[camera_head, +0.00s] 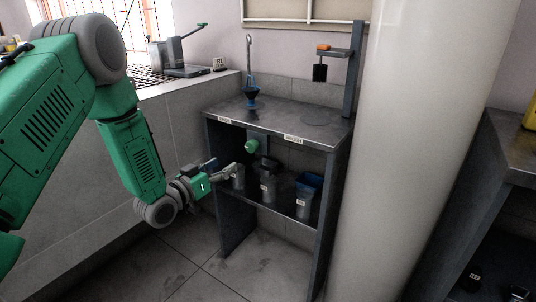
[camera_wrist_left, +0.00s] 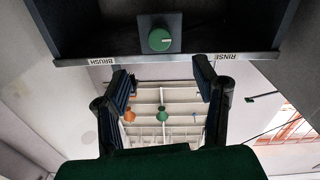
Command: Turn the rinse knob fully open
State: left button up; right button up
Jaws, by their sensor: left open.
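A round green knob (camera_head: 252,146) faces out from under the top of the dark metal stand (camera_head: 322,128). In the left wrist view the knob (camera_wrist_left: 160,40) sits on a dark square plate, between the labels BRUSH (camera_wrist_left: 103,61) and RINSE (camera_wrist_left: 229,56). A pale line crosses its face. My left gripper (camera_head: 223,167) is in front of the stand, left of and lower than the knob. In the left wrist view its two fingers (camera_wrist_left: 163,80) are spread and empty, apart from the knob. My right gripper is not in view.
The stand's lower shelf holds a grey container (camera_head: 268,187) and a blue bin (camera_head: 308,186). A pale column (camera_head: 405,150) rises at the right. The floor in front (camera_head: 190,265) is clear.

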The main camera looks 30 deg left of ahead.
aim_at(250, 149)
pick_arm(q)
jog(key=w+b, duration=0.1)
jog(key=w, duration=0.2)
jog(key=w+d+b, duration=0.1)
jog(key=w, duration=0.3)
jog(key=w+b, duration=0.1)
jog(key=w, duration=0.3)
jog(key=shift+w+d+f, duration=0.1)
jog(key=shift+d, duration=0.2)
jog(key=shift+w+a+b, duration=0.1)
jog(key=shift+w+b, duration=0.25)
jog(key=shift+w, duration=0.3)
jog(key=shift+w+a, duration=0.1)
jog(key=shift+c, duration=0.5)
jog(key=c, duration=1.1)
